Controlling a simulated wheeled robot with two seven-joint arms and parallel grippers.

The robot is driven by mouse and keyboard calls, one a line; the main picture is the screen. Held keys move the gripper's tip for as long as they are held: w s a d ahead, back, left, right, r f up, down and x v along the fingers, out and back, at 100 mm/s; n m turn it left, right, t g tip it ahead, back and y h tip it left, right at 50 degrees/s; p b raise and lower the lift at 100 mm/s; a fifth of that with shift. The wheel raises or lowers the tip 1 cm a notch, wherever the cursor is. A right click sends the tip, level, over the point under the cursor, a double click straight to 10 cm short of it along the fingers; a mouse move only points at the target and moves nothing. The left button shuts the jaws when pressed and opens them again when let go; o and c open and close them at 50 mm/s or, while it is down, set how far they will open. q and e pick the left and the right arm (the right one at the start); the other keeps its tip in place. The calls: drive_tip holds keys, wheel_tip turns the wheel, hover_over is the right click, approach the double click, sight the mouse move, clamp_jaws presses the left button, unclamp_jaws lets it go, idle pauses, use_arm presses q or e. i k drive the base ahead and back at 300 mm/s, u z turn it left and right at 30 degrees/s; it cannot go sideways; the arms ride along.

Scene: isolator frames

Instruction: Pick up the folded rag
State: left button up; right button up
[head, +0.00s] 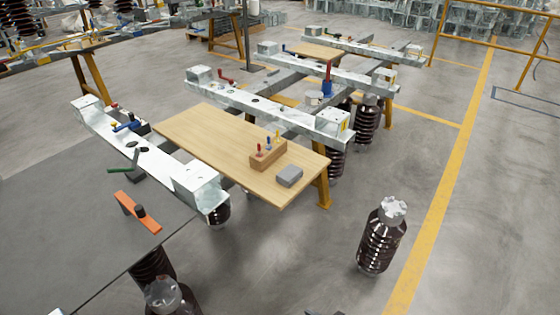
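A small grey folded rag (289,176) lies flat near the front right corner of a light wooden tabletop (205,135). It is just in front of a wooden block holder (267,156), with a narrow gap that is hard to judge. Neither of my grippers can be made out. A small dark shape shows at the bottom edge, too cut off to identify.
The block holds several coloured-handled tools. White metal beams (150,160) flank the tabletop, with a blue tool (128,126) on one. A dark insulator (381,238) stands on the floor at right. Grey floor (300,260) in front of the tabletop is clear.

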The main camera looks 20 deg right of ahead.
sight(292, 173)
drive_tip(key=z, duration=0.75)
drive_tip(key=i, duration=1.05)
drive_tip(key=z, duration=1.1)
